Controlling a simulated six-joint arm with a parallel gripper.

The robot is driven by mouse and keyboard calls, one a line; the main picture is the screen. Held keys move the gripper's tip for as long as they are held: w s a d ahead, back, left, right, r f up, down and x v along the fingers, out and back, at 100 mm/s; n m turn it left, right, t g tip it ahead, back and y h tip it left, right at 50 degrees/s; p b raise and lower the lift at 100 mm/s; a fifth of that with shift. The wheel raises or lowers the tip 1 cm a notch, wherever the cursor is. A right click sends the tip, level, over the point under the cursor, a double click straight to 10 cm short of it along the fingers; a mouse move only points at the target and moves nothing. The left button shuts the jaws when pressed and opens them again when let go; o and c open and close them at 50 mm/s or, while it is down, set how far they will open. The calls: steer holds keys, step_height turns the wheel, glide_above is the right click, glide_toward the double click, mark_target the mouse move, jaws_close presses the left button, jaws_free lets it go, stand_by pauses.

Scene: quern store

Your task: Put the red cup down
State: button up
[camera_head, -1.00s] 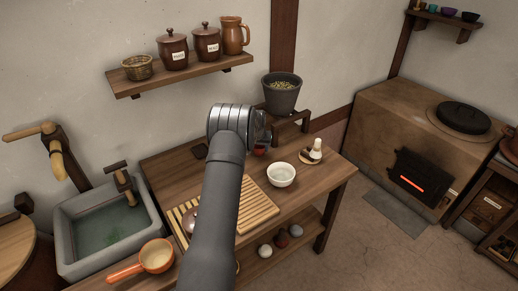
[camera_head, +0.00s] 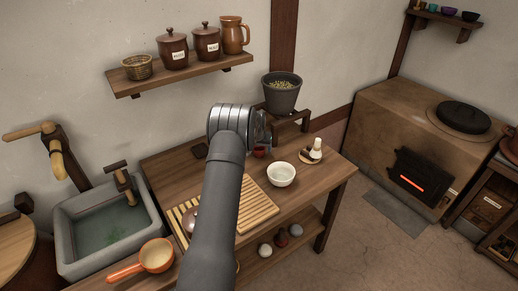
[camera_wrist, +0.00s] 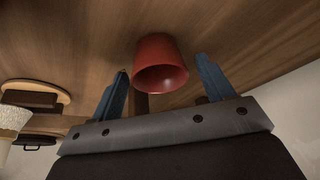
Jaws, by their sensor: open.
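The red cup (camera_head: 259,152) stands on the wooden table (camera_head: 318,187), near its back edge, partly hidden by my gripper (camera_head: 263,138). In the wrist view, which shows the table at the top and the wall at the bottom, the red cup (camera_wrist: 160,62) is upright with its mouth toward the bottom of the picture. The two blue fingers of my gripper (camera_wrist: 161,66) are spread either side of the cup, with a gap showing on each side. My gripper is open and the cup seems to rest on the wood.
A white bowl (camera_head: 281,174) and a small round board (camera_head: 311,157) with a pale-topped item are to the right of the cup. A slatted board (camera_head: 258,207) lies in front. A grey pot (camera_head: 281,92) stands behind on a raised stand. A sink (camera_head: 107,236) is at left.

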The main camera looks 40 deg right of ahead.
steer(key=v, duration=1.1)
steer(key=shift+r, duration=0.2)
steer(key=shift+s, duration=0.1)
steer(key=x, duration=1.2)
steer(key=shift+a+f, duration=0.1)
steer(key=shift+f, duration=0.1)
steer(key=shift+r, duration=0.2)
